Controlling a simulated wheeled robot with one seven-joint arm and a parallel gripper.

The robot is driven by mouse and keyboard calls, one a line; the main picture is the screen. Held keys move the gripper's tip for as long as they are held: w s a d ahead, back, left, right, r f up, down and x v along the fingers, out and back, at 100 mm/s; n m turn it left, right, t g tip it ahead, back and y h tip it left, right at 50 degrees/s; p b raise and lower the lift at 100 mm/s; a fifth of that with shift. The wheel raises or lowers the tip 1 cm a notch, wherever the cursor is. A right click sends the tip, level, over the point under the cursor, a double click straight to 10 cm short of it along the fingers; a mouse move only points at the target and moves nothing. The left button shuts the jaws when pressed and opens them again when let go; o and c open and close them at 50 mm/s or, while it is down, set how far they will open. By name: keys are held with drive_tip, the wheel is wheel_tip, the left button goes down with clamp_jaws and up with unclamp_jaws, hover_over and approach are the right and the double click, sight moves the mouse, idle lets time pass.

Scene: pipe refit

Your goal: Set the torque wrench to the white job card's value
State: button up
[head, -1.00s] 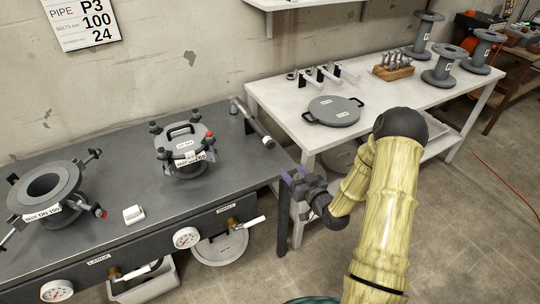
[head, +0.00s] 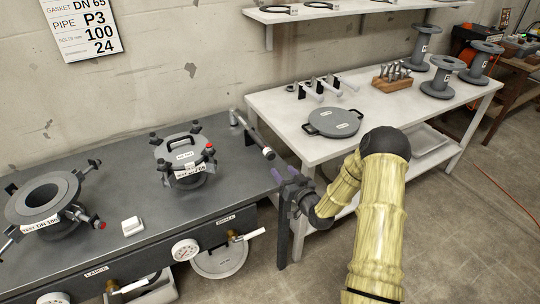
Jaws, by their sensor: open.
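The white job card (head: 82,24) hangs on the wall at the upper left. A long grey tool with a dark handle, which looks like the torque wrench (head: 250,133), lies at the right end of the dark bench. My gripper (head: 283,176) is at the bench's right edge, just below and right of that tool's near end, open and empty. It appears apart from the tool. Any scale on the tool is too small to read.
The dark bench (head: 120,178) bears a DN 100 flange (head: 43,197), a clamped DN 65 flange (head: 181,160) and a small white block (head: 132,226). The white table (head: 290,124) holds a round lid (head: 334,122), sockets, a wooden block and several spools. A shelf (head: 345,8) hangs above.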

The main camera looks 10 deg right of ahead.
sight(272, 157)
drive_tip(key=x, duration=1)
drive_tip(key=shift+w+a, duration=0.1)
drive_tip(key=shift+w, duration=0.25)
drive_tip(key=c, duration=1)
